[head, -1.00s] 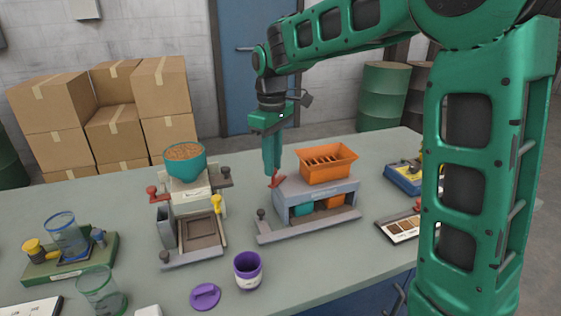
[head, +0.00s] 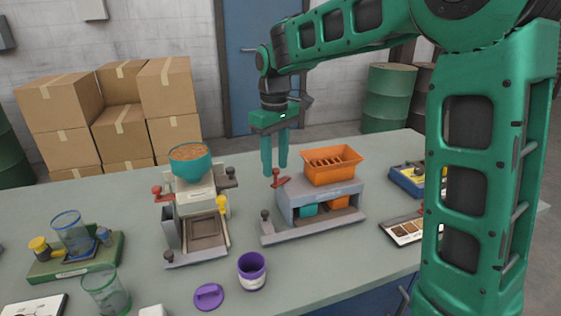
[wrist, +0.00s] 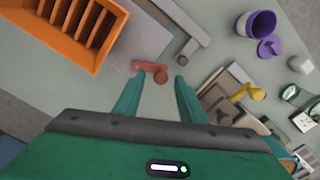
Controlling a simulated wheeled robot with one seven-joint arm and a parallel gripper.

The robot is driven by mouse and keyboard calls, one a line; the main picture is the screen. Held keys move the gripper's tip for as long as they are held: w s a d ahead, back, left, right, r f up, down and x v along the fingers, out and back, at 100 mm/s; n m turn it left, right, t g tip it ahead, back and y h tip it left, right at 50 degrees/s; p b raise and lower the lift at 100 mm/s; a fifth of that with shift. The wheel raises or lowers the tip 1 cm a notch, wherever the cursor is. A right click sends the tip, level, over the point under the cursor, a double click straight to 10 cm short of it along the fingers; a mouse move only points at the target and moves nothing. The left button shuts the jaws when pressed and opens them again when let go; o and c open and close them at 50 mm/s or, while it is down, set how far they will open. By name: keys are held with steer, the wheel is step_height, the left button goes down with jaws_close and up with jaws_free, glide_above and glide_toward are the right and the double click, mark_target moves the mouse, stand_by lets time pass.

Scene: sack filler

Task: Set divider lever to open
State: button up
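The divider (head: 300,197) is a grey machine with an orange slotted hopper (head: 333,168) on top. Its red lever (head: 281,180) sticks out at the upper left corner; it also shows in the wrist view (wrist: 150,70). My gripper (head: 275,171) is pointing down just above the lever, with its two green fingers apart. In the wrist view my gripper (wrist: 158,78) is open and empty, and the lever lies just beyond the fingertips, nearer the left one. No contact with the lever is visible. I cannot tell the lever's set position.
A grey machine with a teal bowl (head: 190,161), a red lever and a yellow knob stands to the left. A purple cup (head: 252,270) and purple lid (head: 208,296) are in front. A sample tray (head: 402,231) lies right. The table (head: 350,245) before the divider is clear.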

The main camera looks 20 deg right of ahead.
mark_target(275, 168)
step_height(275, 168, up, 11)
steer(key=shift+f, duration=0.15)
steer(key=shift+w, duration=0.1)
stand_by(0.3)
steer(key=s+d+f+m, duration=0.4)
steer(key=s+d+f, duration=0.1)
steer(key=s+d, duration=0.5)
steer(key=s+d+f+m, duration=0.55)
steer(key=s+d, duration=0.35)
steer(key=s, duration=0.4)
steer(key=s+d+f+m, duration=0.1)
steer(key=s+f+m, duration=0.1)
steer(key=s+f, duration=0.5)
steer(key=s, duration=0.3)
steer(key=shift+s+d+m, duration=0.15)
steer(key=shift+s+m, duration=0.1)
steer(key=shift+m, duration=0.1)
steer(key=shift+w, duration=0.15)
steer(key=shift+w+f, duration=0.2)
steer(key=shift+w, duration=0.3)
